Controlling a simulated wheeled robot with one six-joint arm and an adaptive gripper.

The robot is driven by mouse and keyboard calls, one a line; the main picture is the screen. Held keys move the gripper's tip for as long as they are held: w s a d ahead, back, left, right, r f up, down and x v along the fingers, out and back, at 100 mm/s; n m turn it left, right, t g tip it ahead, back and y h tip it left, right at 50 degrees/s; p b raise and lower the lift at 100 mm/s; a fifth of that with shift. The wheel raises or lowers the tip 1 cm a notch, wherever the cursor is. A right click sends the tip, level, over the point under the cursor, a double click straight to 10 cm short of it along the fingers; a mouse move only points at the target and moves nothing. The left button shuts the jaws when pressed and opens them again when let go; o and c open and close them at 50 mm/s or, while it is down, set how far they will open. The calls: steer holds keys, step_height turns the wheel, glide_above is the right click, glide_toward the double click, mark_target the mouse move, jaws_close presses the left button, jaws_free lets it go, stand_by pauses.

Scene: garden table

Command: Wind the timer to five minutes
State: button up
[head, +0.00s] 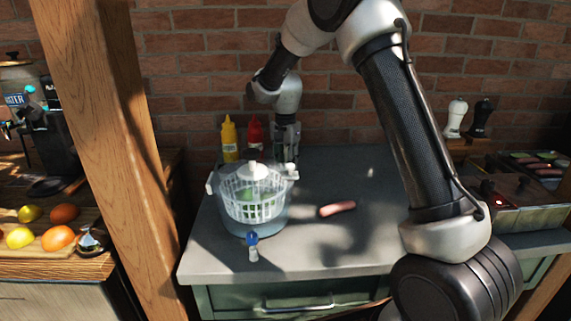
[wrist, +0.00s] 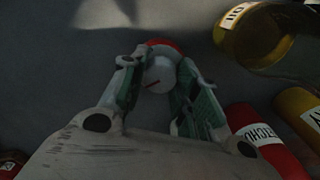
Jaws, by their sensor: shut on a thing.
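The timer shows in the wrist view as a round white dial (wrist: 159,75) with a red pointer line and a red rim (wrist: 163,47) behind it. My gripper (wrist: 158,80) has one finger on each side of the dial and is shut on it. In the head view my gripper (head: 287,155) points down at the back of the grey table, behind the salad spinner. I cannot make out the timer in the head view. The dial's markings are too small and dark to read.
A salad spinner (head: 253,202) stands in front of my gripper. A mustard bottle (head: 229,140) and a ketchup bottle (head: 255,133) stand close by at the wall. A sausage (head: 337,208) and a small blue-and-white item (head: 253,247) lie nearer. The table's right side is mostly clear.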

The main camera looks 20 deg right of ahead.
steer(key=shift+m, duration=1)
steer(key=o, duration=1)
steer(key=shift+o, duration=0.2)
step_height(320, 180, up, 12)
